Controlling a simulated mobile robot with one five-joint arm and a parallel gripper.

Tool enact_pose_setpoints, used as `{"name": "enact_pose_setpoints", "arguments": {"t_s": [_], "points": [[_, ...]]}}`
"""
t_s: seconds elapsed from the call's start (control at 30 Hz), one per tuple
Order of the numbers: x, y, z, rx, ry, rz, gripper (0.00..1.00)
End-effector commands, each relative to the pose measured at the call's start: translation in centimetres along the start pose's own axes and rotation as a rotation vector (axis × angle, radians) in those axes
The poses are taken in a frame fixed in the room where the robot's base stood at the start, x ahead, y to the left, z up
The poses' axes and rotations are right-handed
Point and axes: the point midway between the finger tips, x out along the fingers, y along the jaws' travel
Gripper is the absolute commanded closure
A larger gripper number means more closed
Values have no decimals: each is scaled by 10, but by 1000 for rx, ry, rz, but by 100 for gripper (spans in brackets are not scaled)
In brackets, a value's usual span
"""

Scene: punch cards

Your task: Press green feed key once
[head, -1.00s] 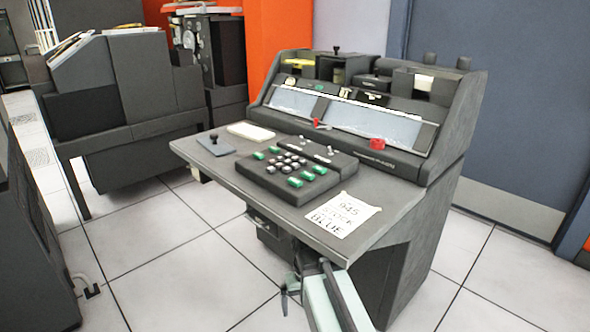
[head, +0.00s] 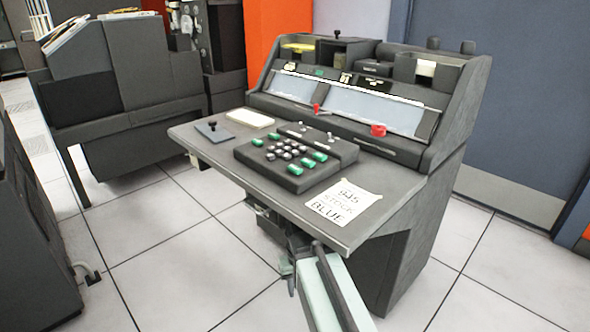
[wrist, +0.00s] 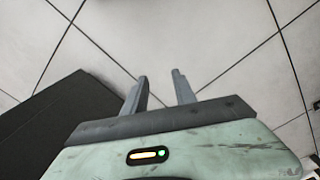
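A dark keypad block (head: 296,158) sits on the desk of the grey card punch machine (head: 350,120). It carries several green keys, among them ones at its left (head: 257,142) and at its right front (head: 295,169), with pale round keys between. I cannot read any key labels. My gripper (head: 289,275) is low in front of the desk edge, below the desk top and apart from the keys. In the wrist view my gripper (wrist: 160,90) shows two separated fingers with only floor tiles between them.
A paper reading "945 STOCK BLUE" (head: 338,203) lies on the desk's right front. A white card stack (head: 249,118) and a grey plate with a knob (head: 214,131) lie at left. Other dark machines (head: 125,95) stand left. Tiled floor (head: 190,270) is clear in front.

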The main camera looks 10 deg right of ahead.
Motion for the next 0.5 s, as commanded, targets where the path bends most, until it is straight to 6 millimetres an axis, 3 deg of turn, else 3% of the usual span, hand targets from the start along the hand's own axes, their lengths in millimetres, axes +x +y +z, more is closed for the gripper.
{"name": "enact_pose_setpoints", "arguments": {"t_s": [0.03,0.1,0.5], "points": [[0,0,0,0,0,0,83],[0,0,0,0,0,0,100],[0,0,0,0,0,0,100]]}}
